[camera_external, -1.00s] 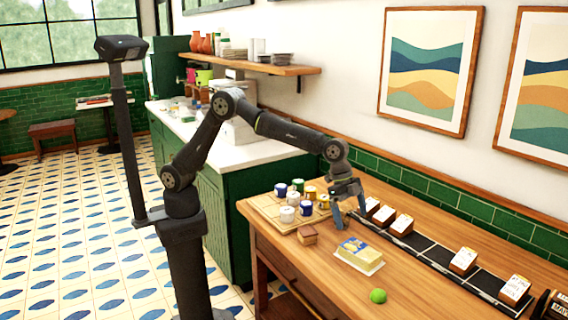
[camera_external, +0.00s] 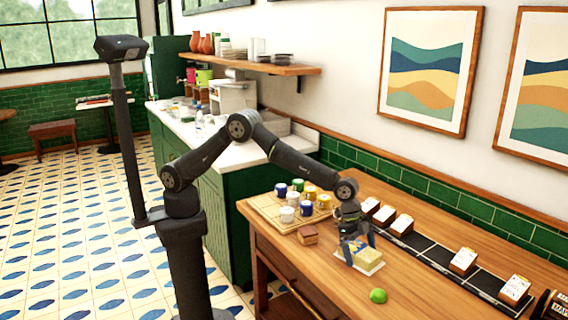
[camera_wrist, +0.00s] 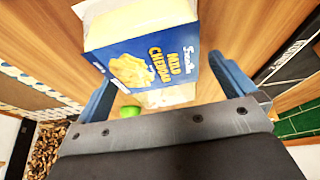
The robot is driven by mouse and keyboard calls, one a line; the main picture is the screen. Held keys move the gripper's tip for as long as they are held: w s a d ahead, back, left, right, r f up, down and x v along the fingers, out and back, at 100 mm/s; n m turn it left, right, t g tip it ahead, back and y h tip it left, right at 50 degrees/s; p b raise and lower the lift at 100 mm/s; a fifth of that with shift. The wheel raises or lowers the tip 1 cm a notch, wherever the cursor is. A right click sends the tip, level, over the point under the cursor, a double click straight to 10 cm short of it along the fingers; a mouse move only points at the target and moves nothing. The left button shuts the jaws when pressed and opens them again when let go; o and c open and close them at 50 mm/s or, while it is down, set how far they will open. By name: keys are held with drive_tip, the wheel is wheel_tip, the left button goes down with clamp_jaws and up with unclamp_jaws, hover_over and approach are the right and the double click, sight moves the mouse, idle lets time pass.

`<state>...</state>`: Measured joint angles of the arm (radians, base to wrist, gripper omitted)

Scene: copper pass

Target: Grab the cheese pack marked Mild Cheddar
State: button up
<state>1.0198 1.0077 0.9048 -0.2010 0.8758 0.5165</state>
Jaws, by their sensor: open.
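The cheese pack (camera_external: 368,259) is a blue and yellow block lying on a pale board (camera_external: 343,259) on the wooden table. In the wrist view the pack (camera_wrist: 150,58) shows the words Mild Cheddar on its blue face. My gripper (camera_external: 360,257) is over the pack, pointing down. In the wrist view my gripper's blue-grey fingers (camera_wrist: 168,85) are spread wide, one on each side of the pack. The gripper is open and holds nothing. I cannot tell whether either finger touches the pack.
A green round thing (camera_external: 378,296) lies in front of the pack. A small brown block (camera_external: 307,235) sits to its left. Several mugs stand on a wooden board (camera_external: 268,207) further back. A dark strip (camera_external: 432,250) with several small labelled boxes runs along the right.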

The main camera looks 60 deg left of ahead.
drive_tip(key=c, duration=1.2)
drive_tip(key=shift+o, duration=0.2)
drive_tip(key=shift+r, duration=0.15)
